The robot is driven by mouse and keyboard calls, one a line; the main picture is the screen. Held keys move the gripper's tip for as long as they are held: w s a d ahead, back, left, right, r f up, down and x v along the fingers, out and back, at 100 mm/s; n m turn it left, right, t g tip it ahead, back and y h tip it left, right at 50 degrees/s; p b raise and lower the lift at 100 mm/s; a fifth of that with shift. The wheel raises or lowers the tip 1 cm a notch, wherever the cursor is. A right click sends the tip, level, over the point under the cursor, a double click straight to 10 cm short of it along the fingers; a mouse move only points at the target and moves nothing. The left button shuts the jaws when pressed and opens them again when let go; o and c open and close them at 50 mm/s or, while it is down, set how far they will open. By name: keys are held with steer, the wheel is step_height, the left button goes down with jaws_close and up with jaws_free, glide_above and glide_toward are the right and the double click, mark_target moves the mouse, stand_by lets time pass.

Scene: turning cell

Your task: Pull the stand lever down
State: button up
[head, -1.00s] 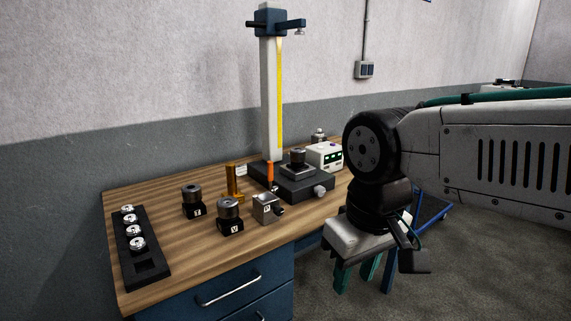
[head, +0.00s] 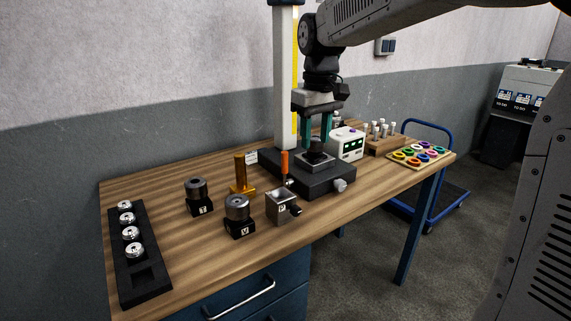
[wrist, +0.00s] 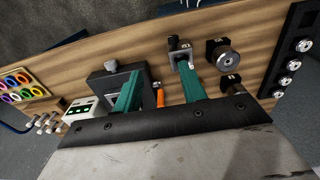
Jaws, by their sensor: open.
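The stand has a pale column (head: 285,80) with a yellow scale and a dark base (head: 300,183). An orange-gripped lever (head: 285,162) stands upright at the front of the column; in the wrist view its orange grip (wrist: 160,95) shows between my two fingers. My gripper (head: 314,138) is open, pointing down above the stand's base, to the right of the lever in the head view. Its teal fingers (wrist: 158,92) are spread and hold nothing. A dark round piece (head: 315,152) sits on the base beneath them. The top of the stand is out of the head view.
A white box with a green display (head: 346,144) stands right of the base. Nearer are a metal block (head: 282,208), two dark round-topped blocks (head: 238,215) and a brass piece (head: 241,175). A black rack (head: 140,270) lies at left. Coloured rings (head: 418,154) lie at right.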

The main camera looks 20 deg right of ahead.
steer(key=n, duration=0.2)
glide_toward(285, 170)
steer(key=shift+w+d+f, duration=0.1)
steer(key=shift+w+d, duration=0.1)
steer(key=shift+w, duration=0.25)
steer(key=shift+w+f, duration=0.15)
steer(key=shift+f, duration=0.15)
step_height(285, 170, down, 7)
steer(key=shift+f, duration=0.2)
jaws_close()
